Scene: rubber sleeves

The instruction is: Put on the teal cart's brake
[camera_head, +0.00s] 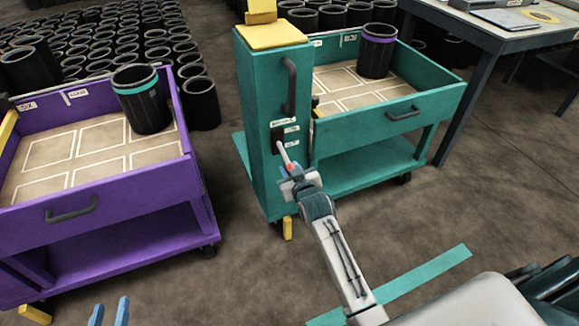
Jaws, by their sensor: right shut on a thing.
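The teal cart (258,178) stands right of the middle, with a tall front post at its left end. A pale lever (283,152), apparently the brake lever, sticks out low from a dark plate on this post, with a bit of red at its lower end. My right gripper (291,171) is shut on the lever's lower end, in front of the post. The exact grip is too small to see well. My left gripper (110,311) shows only its two blue fingertips at the bottom left edge. They are apart with nothing between them.
A purple cart (120,192) stands on the left, holding a black sleeve with a teal band (142,98). A black sleeve with a purple band (376,50) stands in the teal cart's tray. A table (470,32) is at the upper right. A teal floor stripe (425,270) lies in front.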

